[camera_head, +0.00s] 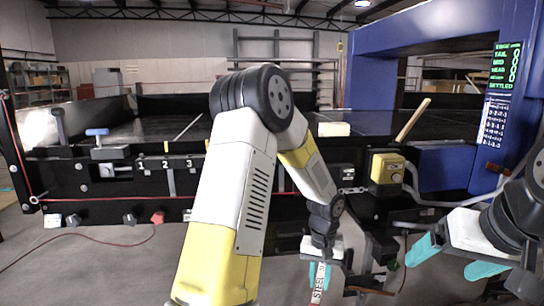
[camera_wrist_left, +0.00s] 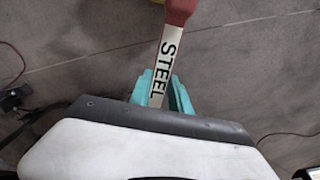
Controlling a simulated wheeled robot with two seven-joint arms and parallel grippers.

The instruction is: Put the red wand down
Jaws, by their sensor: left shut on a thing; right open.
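The wand is a flat whitish strip marked STEEL (camera_wrist_left: 166,62) with a red end (camera_wrist_left: 180,9) in the left wrist view. My left gripper (camera_wrist_left: 162,92) is shut on the strip, its teal fingers on either side of it. My right gripper (camera_head: 455,260) is at the lower right, teal fingers apart, empty.
A black conveyor (camera_head: 90,195) with numbered marks 1, 2, 3 runs across. A blue arch (camera_head: 400,38) with a lit sign (camera_head: 502,70) stands at right. A yellow box (camera_head: 386,168), a pale block (camera_head: 334,129) and a wooden stick (camera_head: 412,120) are near.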

